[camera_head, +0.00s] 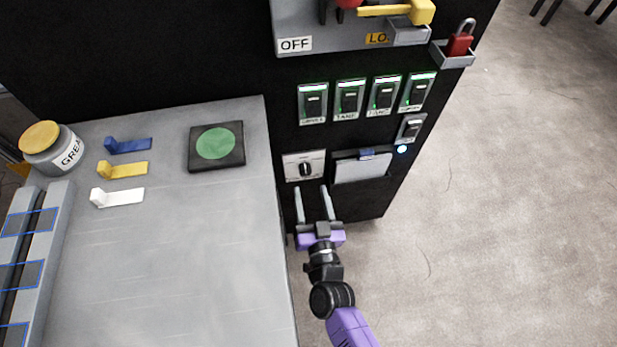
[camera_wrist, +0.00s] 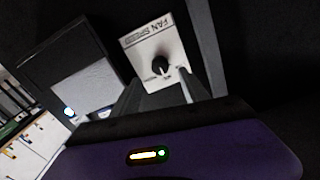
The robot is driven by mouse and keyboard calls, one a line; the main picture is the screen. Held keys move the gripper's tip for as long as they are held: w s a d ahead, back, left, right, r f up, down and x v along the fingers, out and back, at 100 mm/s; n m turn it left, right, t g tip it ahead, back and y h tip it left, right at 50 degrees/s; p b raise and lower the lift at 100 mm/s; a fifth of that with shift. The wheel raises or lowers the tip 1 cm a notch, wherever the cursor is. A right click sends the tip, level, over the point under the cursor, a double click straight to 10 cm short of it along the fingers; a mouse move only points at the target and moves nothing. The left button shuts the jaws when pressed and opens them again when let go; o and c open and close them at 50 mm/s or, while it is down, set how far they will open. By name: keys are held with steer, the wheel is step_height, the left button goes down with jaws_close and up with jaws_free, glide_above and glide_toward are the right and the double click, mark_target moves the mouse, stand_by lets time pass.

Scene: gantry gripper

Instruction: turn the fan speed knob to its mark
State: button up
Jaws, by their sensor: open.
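The fan speed knob (camera_head: 305,169) is a small black dial on a white plate (camera_head: 290,163) on the black cabinet front. In the wrist view the knob (camera_wrist: 160,66) sits on its plate labelled FAN (camera_wrist: 140,42), with small marks around it too small to read. My gripper (camera_head: 313,190) is open and empty, its two long grey fingers pointing at the cabinet just below the plate. In the wrist view the fingers reach up on either side of the lower plate, and the knob stands apart from them. Which way the knob points is hard to tell.
A clipboard holder (camera_head: 362,168) is right of the knob plate. Several lit switches (camera_head: 349,99) are above, with a smaller switch (camera_head: 411,127) and a blue light (camera_head: 402,149) nearby. The grey workbench (camera_head: 200,260) ends just left of my gripper.

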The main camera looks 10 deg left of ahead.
mark_target(306, 173)
steer(key=shift+b+x, duration=0.6)
steer(key=shift+x, duration=2.1)
jaws_close()
